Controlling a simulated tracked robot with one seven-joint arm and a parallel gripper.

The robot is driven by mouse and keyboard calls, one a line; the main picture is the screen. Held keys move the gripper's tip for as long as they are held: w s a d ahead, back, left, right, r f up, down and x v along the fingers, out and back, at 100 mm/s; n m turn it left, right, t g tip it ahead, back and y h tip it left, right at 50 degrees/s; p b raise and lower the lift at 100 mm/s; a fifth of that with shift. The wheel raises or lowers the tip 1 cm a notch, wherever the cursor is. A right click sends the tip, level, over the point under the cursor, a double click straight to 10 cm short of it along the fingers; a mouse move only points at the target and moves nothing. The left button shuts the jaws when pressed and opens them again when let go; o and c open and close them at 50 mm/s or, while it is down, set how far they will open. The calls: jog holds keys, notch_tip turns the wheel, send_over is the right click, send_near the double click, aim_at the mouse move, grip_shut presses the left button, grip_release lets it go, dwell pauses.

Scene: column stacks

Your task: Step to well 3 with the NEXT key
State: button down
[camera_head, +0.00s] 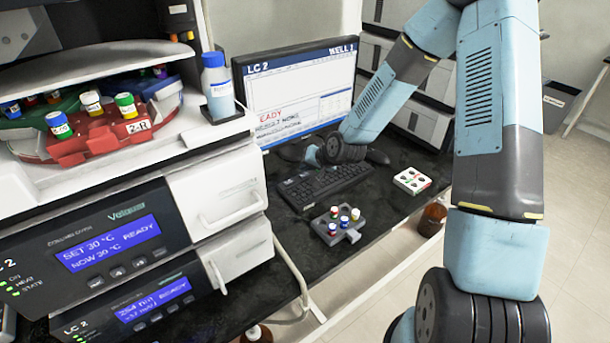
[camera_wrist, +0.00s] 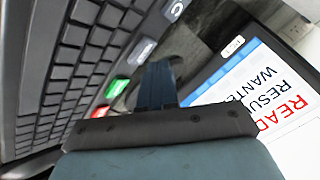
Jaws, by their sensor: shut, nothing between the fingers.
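In the wrist view the keyboard (camera_wrist: 75,65) fills the left side. My gripper (camera_wrist: 158,68) is shut and empty, over or beside these keys; contact cannot be told. In the head view my arm hides most of it.
A vial rack (camera_head: 340,224) with coloured caps stands in front of the keyboard, and a white tray (camera_head: 412,181) lies to its right. A blue-capped bottle (camera_head: 217,88) stands left of the monitor on the instrument stack. Dark bench surface is bare between keyboard and rack.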

aim_at(307, 175)
jog(key=shift+f, duration=0.3)
jog(key=shift+f, duration=0.4)
dwell(0.8)
jog(key=shift+r, duration=0.85)
jog(key=shift+r, duration=2.5)
dwell(0.8)
dwell(1.4)
